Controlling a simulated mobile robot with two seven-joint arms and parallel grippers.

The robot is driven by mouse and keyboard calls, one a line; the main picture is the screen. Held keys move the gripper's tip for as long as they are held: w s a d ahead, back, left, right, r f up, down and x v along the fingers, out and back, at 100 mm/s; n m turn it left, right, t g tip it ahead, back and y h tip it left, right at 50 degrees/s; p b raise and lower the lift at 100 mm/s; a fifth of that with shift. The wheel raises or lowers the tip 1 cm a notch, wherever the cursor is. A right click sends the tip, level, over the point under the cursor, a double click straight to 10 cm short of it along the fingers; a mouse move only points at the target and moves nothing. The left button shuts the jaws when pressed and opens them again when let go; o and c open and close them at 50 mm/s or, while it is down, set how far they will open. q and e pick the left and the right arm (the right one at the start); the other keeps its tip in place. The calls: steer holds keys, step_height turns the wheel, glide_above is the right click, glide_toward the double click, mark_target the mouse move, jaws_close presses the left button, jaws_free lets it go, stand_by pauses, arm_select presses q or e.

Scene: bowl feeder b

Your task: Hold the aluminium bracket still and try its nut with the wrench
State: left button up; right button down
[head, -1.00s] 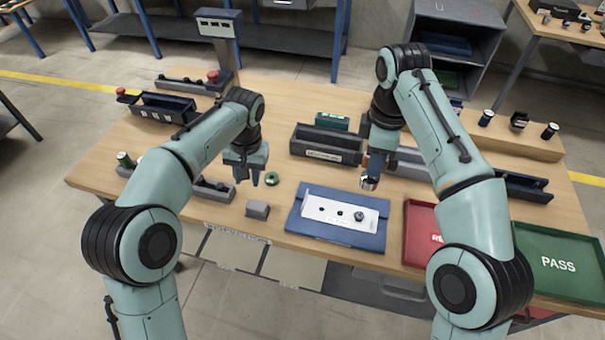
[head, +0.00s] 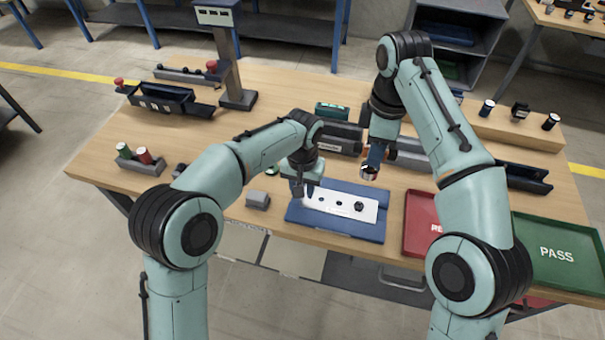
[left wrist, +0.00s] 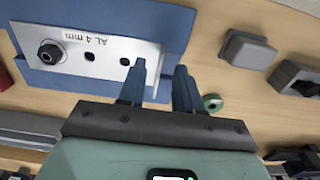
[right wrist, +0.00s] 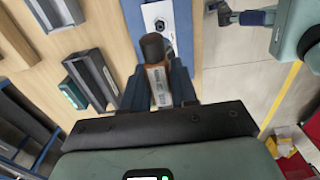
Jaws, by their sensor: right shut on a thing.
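The aluminium bracket (head: 325,198) is a pale flat plate with holes, lying on a blue mat (head: 340,229). Its dark nut (head: 359,206) sits near the right end; in the left wrist view the nut (left wrist: 50,53) and the marking "AL 4 mm" show clearly. My left gripper (head: 303,190) is open at the bracket's left end; in the left wrist view one finger overlaps that end. I cannot tell if it touches. My right gripper (head: 375,160) is shut on the wrench (right wrist: 158,80), a brown and silver tool with a dark round end, held above and behind the mat.
A red tray (head: 418,222) and a green PASS tray (head: 555,256) stand to the right. A small grey block (head: 257,199) lies left of the mat. Dark bins (head: 340,140) stand behind the mat. A holder with a green and a red cylinder (head: 143,158) is at the left.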

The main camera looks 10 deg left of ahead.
arm_select(q)
steer(key=shift+f, duration=1.55)
jaws_close()
stand_by(0.5)
